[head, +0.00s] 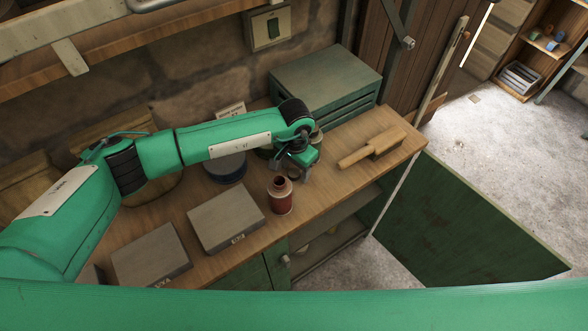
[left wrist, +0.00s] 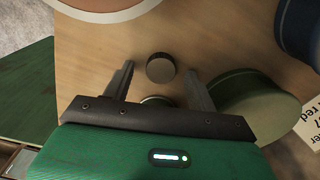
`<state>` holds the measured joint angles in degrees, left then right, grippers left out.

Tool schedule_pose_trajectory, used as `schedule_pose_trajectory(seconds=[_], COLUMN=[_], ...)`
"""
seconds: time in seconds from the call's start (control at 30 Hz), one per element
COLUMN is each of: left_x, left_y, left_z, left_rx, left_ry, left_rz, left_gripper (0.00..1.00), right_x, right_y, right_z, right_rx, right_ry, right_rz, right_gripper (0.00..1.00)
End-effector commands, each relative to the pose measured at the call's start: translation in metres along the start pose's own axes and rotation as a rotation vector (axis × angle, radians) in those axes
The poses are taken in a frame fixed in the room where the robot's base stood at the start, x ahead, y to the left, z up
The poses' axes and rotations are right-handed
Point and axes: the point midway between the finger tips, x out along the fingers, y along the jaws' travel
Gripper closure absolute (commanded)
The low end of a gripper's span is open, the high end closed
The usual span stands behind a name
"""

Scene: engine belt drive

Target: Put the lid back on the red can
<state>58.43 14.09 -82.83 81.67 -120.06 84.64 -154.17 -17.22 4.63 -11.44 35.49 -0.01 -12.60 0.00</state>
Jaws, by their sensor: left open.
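The red can (head: 281,196) stands upright on the wooden bench, with an uncovered neck. In the left wrist view, a large pale-rimmed round shape at the top edge (left wrist: 105,8) may be the can, seen close and cut off. A small dark round lid (left wrist: 160,68) lies at the fingertips of my left gripper (head: 296,172). A second small round piece (left wrist: 156,101) is partly hidden behind the gripper body. The left gripper is open, pointing down just behind the can, with its fingers on either side of the lid. My right gripper is not in view.
A blue tin (head: 227,170) and a green round tin (left wrist: 247,100) stand near the gripper. Two grey boxes (head: 226,216) (head: 151,262) lie at the front left. A wooden block with a handle (head: 372,147) lies right. A green crate (head: 325,85) stands behind.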

Motion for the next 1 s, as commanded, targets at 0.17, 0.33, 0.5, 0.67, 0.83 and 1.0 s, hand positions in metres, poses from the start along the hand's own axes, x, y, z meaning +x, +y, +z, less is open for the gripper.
schedule_pose_trajectory(seconds=[0.17,0.33,0.5,0.67,0.83,1.0], left_x=[0.0040,0.0039,0.0038,0.0037,0.0037,0.0027], left_y=[-0.0001,-0.0002,-0.0002,-0.0003,-0.0003,-0.0004], left_z=[-0.0004,-0.0003,-0.0002,-0.0002,-0.0002,-0.0004], left_rx=[0.001,0.001,0.001,0.001,0.001,0.001], left_ry=[0.001,0.001,0.001,0.001,0.001,0.001], left_rz=[-0.001,-0.001,-0.001,-0.001,-0.001,-0.001], left_gripper=[0.42,0.42,0.61,0.89,0.89,0.89], right_x=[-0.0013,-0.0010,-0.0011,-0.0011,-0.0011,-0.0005], right_y=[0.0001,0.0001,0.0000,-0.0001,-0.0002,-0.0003], right_z=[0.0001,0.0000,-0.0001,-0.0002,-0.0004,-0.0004], right_rx=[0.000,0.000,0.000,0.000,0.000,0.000], right_ry=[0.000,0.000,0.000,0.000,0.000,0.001], right_rz=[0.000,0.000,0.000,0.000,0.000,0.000], right_gripper=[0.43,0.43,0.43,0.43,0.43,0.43])
